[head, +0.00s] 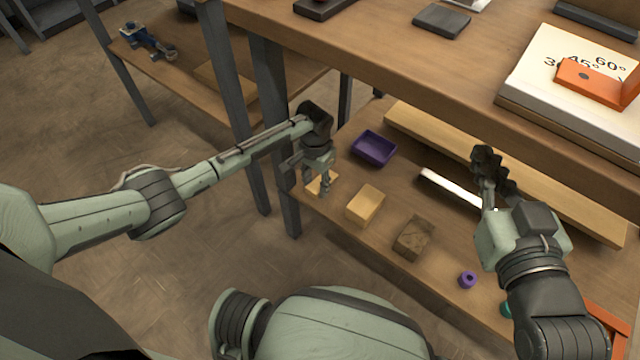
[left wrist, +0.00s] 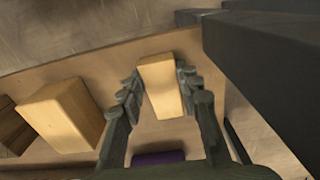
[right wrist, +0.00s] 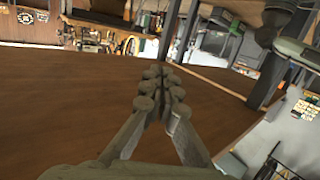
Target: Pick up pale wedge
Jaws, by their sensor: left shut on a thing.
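The pale wedge (head: 314,187) is a small light-wood piece at the left end of the lower shelf. In the left wrist view the pale wedge (left wrist: 161,84) sits between the fingers. My left gripper (head: 323,187) points down over it and is shut on it; the fingers partly hide it in the head view. I cannot tell whether it touches the shelf. My right gripper (head: 486,158) is above the right part of the lower shelf. In the right wrist view its fingertips (right wrist: 161,88) are together, with nothing between them.
On the lower shelf (head: 330,216) are a larger pale block (head: 365,205), a brown block (head: 413,237), a purple tray (head: 374,148), a purple ring (head: 467,280), a white bar (head: 450,188) and a long plank (head: 500,163). A dark table leg (head: 272,110) stands close to my left gripper.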

